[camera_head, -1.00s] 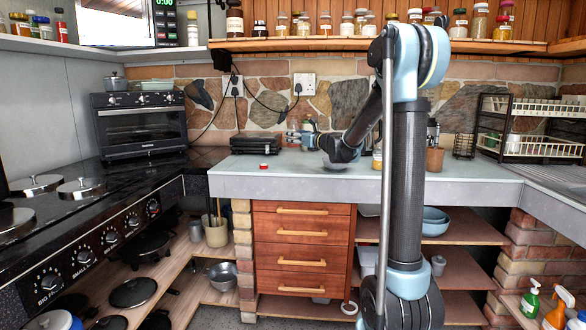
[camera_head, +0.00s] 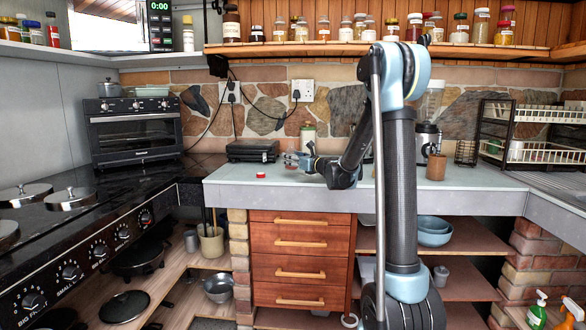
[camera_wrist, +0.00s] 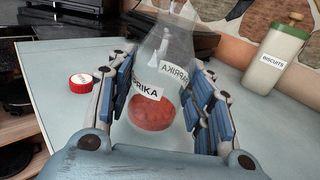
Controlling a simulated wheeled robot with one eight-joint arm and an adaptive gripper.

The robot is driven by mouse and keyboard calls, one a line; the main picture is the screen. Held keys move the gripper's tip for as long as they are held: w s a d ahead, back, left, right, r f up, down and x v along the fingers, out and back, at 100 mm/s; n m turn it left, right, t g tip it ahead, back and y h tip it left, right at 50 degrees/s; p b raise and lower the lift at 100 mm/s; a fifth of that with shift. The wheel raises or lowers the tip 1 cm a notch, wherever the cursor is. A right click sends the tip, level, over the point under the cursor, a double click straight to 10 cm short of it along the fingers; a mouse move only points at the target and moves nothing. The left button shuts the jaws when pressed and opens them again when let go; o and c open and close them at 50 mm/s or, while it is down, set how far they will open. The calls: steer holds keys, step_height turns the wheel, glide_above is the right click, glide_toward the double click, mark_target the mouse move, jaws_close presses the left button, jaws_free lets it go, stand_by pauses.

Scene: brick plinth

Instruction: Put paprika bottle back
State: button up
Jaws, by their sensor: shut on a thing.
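My gripper (camera_wrist: 165,105) is shut around a clear glass paprika bottle (camera_wrist: 158,72) in the wrist view, with blue-padded fingers on both sides of it. The bottle has white labels reading PAPRIKA and red powder low inside. A red cap (camera_wrist: 80,79) with a white top lies on the counter to the left. In the head view my gripper (camera_head: 297,158) is low over the counter, right of the red cap (camera_head: 260,174); the bottle is hard to make out there.
A shelf (camera_head: 330,48) of jars and bottles runs along the wall above the counter (camera_head: 270,186). A biscuits jar (camera_wrist: 276,56) stands right of my gripper. A black appliance (camera_head: 252,150) is behind the cap. A blender (camera_head: 428,135) and brown pot (camera_head: 436,166) stand to the right.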

steer(key=shift+f, duration=1.45)
steer(key=o, duration=1.1)
steer(key=shift+f, duration=0.1)
steer(key=shift+s, duration=0.1)
